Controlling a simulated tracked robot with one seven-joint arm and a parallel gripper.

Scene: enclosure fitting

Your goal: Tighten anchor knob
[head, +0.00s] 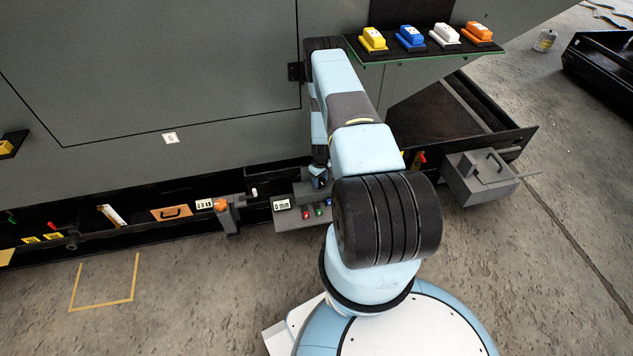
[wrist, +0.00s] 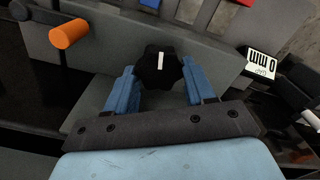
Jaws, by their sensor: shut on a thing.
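The anchor knob (wrist: 158,72) is black and lobed, with a white stripe on its face, in the wrist view. My gripper (wrist: 158,88) has a blue finger on each side of the knob and is shut on it. The knob sits against a grey block. In the head view my arm reaches down to the low ledge, and the knob is hidden behind it.
An orange-ended handle (wrist: 70,34) stands to the left in the wrist view. A grey box (head: 480,178) stands right. A shelf with coloured blocks (head: 425,48) is above.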

